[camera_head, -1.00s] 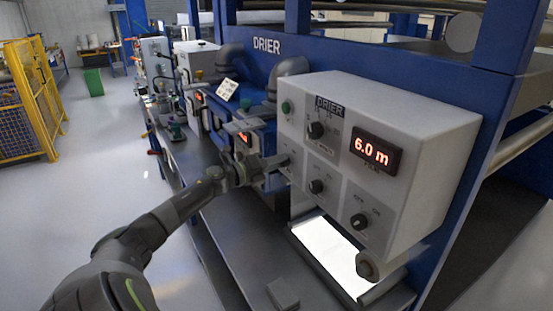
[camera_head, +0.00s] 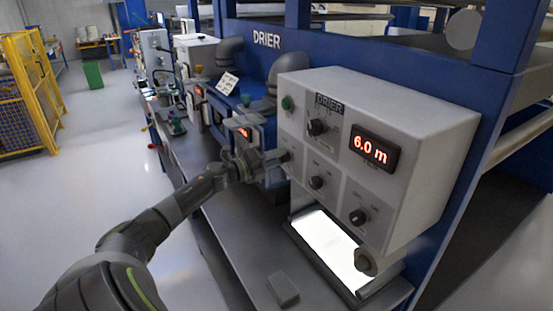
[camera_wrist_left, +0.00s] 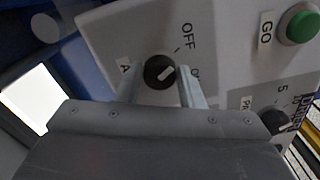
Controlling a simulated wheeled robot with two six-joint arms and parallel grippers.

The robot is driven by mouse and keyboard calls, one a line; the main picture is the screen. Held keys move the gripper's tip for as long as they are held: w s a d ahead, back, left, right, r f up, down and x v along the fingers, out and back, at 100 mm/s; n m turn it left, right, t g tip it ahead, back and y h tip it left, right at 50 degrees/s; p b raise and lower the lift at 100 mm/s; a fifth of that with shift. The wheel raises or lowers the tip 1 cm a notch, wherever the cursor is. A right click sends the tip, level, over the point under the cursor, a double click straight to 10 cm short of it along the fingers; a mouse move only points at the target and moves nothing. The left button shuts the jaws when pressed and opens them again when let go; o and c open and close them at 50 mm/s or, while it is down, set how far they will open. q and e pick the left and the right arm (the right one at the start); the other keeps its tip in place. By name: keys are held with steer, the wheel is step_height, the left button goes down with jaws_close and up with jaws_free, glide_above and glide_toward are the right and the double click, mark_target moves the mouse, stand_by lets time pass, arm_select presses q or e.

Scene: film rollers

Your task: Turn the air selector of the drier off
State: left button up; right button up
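The grey drier control box (camera_head: 420,120) stands on the right in the head view. In the left wrist view its air selector is a black knob (camera_wrist_left: 159,73) with a white pointer mark. "OFF" is printed at its upper right and a partly hidden "O…" label at its right; the mark slants towards the latter. My left gripper (camera_wrist_left: 160,82) is open, one finger on each side of the knob; whether they touch it is unclear. In the head view my left gripper (camera_head: 272,158) is at the box's left edge, mostly hiding the selector. My right gripper is not in view.
A green GO button (camera_head: 287,104) sits above the selector. Other black knobs (camera_head: 317,127) and a red "6.0 m" display (camera_head: 370,150) are to the right. A lit white panel (camera_head: 325,243) lies below the box. Grey pipes (camera_head: 289,78) stand behind.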

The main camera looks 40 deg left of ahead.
arm_select(q)
steer(key=o, duration=0.4)
steer(key=shift+c, duration=0.2)
steer(key=shift+s+a+f+b, duration=0.15)
steer(key=shift+s+a+b, duration=0.05)
steer(key=shift+s+b, duration=0.2)
steer(key=v, duration=1.6)
steer(key=shift+s+r+p, duration=0.2)
steer(key=shift+s+p, duration=0.05)
steer(key=shift+p, duration=0.1)
steer(key=shift+a+f, duration=0.1)
